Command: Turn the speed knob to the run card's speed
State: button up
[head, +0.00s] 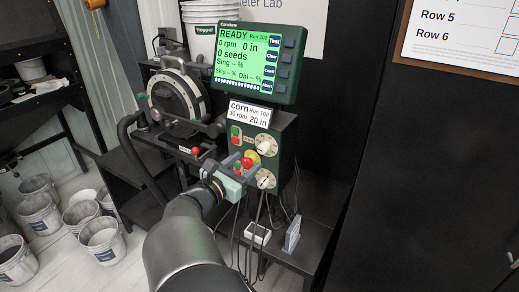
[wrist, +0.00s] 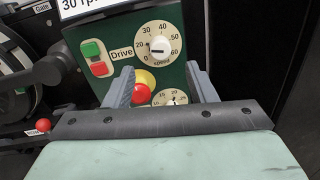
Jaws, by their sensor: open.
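The speed knob (wrist: 159,46) is a white knob on a cream dial marked up to 60. Its pointer appears to face left, near the low numbers; the exact value is hard to read. In the head view the speed knob (head: 264,145) sits at the upper right of the green control box. The run card (head: 249,113) above reads corn, Run 100, 30 rpm, 20 in. My gripper (wrist: 160,72) is open and empty, its fingertips below the speed knob and apart from it. In the head view my gripper (head: 238,172) is in front of the box's lower part.
A red stop button on yellow (wrist: 143,86) and a second dial (wrist: 171,98) show between my fingers. Green and red drive buttons (wrist: 95,58) are left of the speed knob. The monitor (head: 254,62) shows READY, 0 rpm. A red-tipped lever (wrist: 43,125) is at left.

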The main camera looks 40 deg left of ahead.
aim_at(260, 151)
jog(key=w+p, duration=0.1)
jog(key=w, duration=0.6)
jog(key=shift+w+a, duration=0.1)
jog(key=shift+w, duration=0.15)
jog(key=c, duration=1)
